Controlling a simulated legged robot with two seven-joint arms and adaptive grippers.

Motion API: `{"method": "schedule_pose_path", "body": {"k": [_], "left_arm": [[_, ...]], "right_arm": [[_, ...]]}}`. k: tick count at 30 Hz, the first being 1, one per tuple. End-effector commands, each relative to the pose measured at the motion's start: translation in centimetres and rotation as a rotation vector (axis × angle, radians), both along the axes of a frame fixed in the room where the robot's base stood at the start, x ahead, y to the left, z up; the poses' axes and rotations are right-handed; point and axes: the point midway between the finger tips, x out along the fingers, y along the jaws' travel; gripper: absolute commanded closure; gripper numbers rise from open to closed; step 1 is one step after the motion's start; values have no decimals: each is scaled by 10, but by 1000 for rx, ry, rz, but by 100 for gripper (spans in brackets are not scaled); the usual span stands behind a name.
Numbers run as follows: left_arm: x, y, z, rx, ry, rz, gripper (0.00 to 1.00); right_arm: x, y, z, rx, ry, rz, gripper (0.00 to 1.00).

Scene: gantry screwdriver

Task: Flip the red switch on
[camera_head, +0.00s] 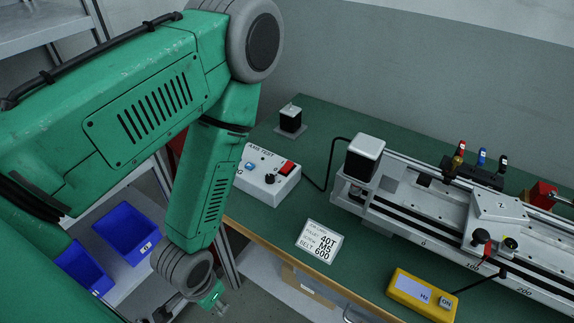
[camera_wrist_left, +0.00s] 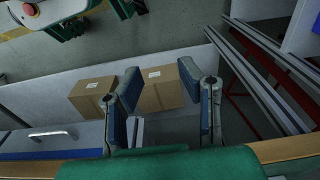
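The red switch (camera_head: 287,167) sits on top of a white control box (camera_head: 267,186) labelled "AXIS TEST", which also has a blue button and a dark knob. The box stands near the left end of the green table. My left gripper (camera_head: 196,304) is low at the bottom of the head view, in front of the table edge and apart from the box; its fingers are only partly visible there. In the left wrist view my left gripper (camera_wrist_left: 161,76) shows two fingers spread apart with nothing between them. The switch is not seen in the wrist view. My right gripper is in neither view.
A gantry rail (camera_head: 415,215) runs across the table with a motor (camera_head: 365,158) at its left end. A label card (camera_head: 319,242) and a yellow meter (camera_head: 424,294) lie in front. Blue bins (camera_head: 127,233) stand on a left shelf. Cardboard boxes (camera_wrist_left: 93,97) show in the wrist view.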

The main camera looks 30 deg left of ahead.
Motion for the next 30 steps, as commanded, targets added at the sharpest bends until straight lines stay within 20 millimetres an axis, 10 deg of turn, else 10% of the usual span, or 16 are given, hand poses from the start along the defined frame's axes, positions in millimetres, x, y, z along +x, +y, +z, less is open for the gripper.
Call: {"method": "schedule_pose_path", "body": {"k": [8, 18, 30], "left_arm": [[85, 8, 29, -15, -283, -3, 100], [229, 20, 158, -61, -897, -22, 100], [252, 23, 201, -76, -1049, -28, 100]], "right_arm": [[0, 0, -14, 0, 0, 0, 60], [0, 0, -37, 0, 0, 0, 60], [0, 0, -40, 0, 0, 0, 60]]}}
